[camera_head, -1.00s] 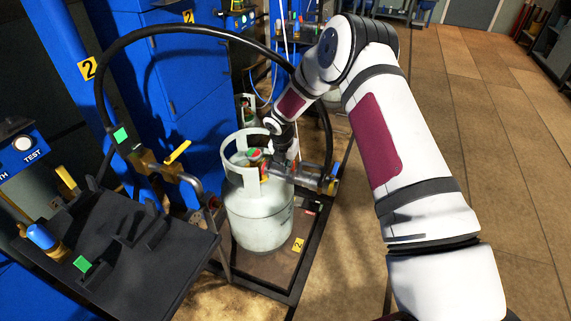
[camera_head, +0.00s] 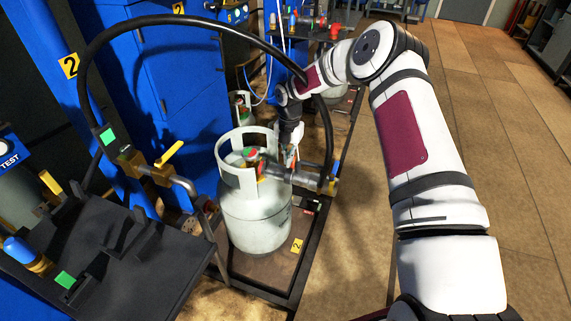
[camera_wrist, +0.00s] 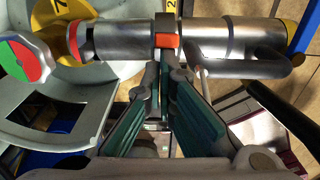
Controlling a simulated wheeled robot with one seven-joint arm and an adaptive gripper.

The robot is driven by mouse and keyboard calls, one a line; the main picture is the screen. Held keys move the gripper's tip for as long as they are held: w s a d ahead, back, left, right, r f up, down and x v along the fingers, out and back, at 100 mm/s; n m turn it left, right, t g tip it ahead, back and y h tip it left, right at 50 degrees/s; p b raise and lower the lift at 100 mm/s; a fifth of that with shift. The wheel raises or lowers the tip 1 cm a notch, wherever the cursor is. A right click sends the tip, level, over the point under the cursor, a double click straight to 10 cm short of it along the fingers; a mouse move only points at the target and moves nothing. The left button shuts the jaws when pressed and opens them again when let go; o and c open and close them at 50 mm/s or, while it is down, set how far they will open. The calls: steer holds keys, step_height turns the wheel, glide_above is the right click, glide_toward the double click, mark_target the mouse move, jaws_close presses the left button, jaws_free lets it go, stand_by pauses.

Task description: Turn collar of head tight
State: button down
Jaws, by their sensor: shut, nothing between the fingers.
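The silver metal head (camera_head: 305,174) lies roughly level at the right side of the valve on a pale gas cylinder (camera_head: 256,222). In the wrist view the head (camera_wrist: 212,42) runs across the top, with a ring-shaped collar (camera_wrist: 78,40) bearing a red mark at its left end. A band with an orange mark (camera_wrist: 168,41) circles the middle. A valve knob (camera_wrist: 22,62) with red and green faces is at far left. My gripper (camera_wrist: 166,70) has teal-padded fingers converging just below the band; contact is unclear. It also shows in the head view (camera_head: 289,158), partly hidden.
The cylinder's open guard (camera_head: 232,160) surrounds the valve. A black hose (camera_head: 205,20) arches over the cylinder and passes near my arm. A dark shelf (camera_head: 110,255) with brass fittings is at left, beside blue cabinets. The floor to the right is clear.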

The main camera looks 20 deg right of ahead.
steer(key=shift+w+d+b, duration=0.7)
steer(key=shift+w+d, duration=0.05)
steer(key=shift+w, duration=0.2)
steer(key=shift+w+d, duration=0.1)
steer(key=shift+w, duration=0.05)
